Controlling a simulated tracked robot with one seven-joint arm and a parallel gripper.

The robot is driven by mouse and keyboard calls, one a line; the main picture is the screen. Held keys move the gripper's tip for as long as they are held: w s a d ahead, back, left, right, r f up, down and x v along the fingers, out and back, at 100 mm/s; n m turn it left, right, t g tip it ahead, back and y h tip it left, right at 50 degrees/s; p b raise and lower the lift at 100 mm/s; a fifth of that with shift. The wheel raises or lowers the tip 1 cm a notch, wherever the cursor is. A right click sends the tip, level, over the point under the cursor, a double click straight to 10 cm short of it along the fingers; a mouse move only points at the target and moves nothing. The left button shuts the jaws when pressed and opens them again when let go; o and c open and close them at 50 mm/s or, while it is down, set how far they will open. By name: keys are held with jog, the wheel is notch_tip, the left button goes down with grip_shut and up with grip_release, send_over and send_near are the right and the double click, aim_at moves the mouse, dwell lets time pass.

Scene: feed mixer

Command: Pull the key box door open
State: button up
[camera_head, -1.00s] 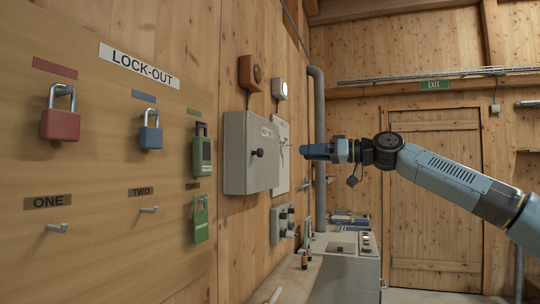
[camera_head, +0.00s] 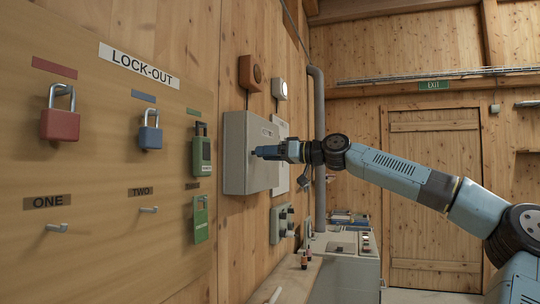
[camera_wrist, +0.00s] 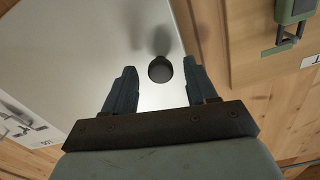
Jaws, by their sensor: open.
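The key box (camera_head: 236,155) is a grey-white box on the wooden wall, to the right of the lock-out board. Its door (camera_wrist: 85,60) looks shut and fills much of the wrist view. A round black knob (camera_wrist: 160,69) stands out from the door. My gripper (camera_wrist: 158,84) is open, with one finger on each side of the knob and the knob near the fingertips. Whether the fingers touch it I cannot tell. In the head view my gripper (camera_head: 262,152) is at the door front and hides the knob.
The lock-out board (camera_head: 100,180) with a red padlock (camera_head: 60,118), a blue padlock (camera_head: 150,134) and a green padlock (camera_head: 201,157) is left of the box. A grey control box (camera_head: 281,224) is below right. A grey pipe (camera_head: 319,150) runs up the wall behind.

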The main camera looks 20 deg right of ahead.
jog(key=shift+w+a, duration=0.15)
grip_shut()
dwell(0.5)
